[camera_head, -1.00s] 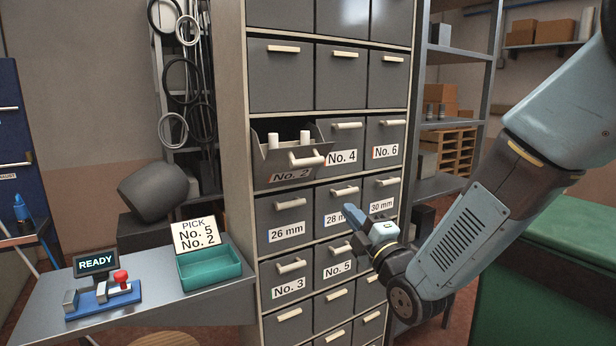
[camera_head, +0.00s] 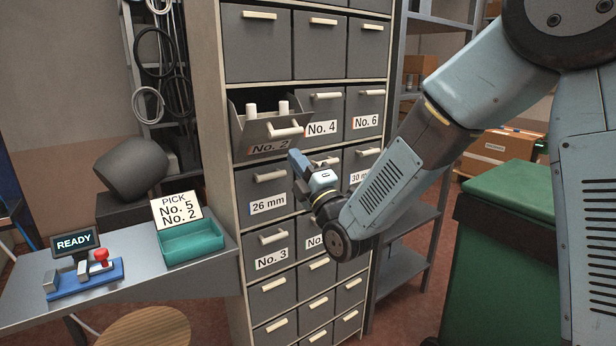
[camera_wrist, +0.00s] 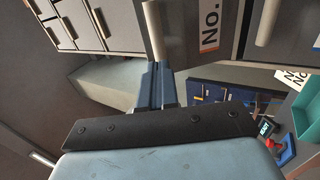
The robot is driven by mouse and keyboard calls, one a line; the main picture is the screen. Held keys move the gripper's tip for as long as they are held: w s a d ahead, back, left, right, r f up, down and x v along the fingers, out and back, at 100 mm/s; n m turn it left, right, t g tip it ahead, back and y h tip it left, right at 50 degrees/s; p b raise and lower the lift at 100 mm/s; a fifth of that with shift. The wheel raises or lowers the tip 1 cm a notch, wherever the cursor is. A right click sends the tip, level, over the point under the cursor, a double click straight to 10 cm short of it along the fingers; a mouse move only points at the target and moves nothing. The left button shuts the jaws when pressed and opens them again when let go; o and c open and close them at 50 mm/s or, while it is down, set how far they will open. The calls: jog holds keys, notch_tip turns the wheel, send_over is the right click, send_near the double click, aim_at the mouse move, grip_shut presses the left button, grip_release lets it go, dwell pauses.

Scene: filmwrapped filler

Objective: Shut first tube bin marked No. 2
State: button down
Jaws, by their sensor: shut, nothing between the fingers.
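The bin marked No. 2 (camera_head: 262,139) is tilted open at the left of its row in the grey cabinet. Two white tubes (camera_head: 268,107) stand up in it, and its pale handle (camera_head: 286,132) is at the front. My gripper (camera_head: 296,158) is shut and empty, just below and right of that bin, in front of the row with the 26 mm bin (camera_head: 268,190). A gap to the cabinet fronts is hard to judge. In the wrist view my shut fingers (camera_wrist: 157,85) point at a bin front with a pale handle; its label is cut off.
Bins No. 4 (camera_head: 322,114) and No. 6 (camera_head: 367,110) are shut to the right. A bench at left holds a green tray (camera_head: 192,243), a PICK card reading No. 5 and No. 2 (camera_head: 177,210), and a READY display (camera_head: 75,242). A green container (camera_head: 495,250) stands at right.

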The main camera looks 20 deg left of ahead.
jog(key=shift+x, duration=2.45)
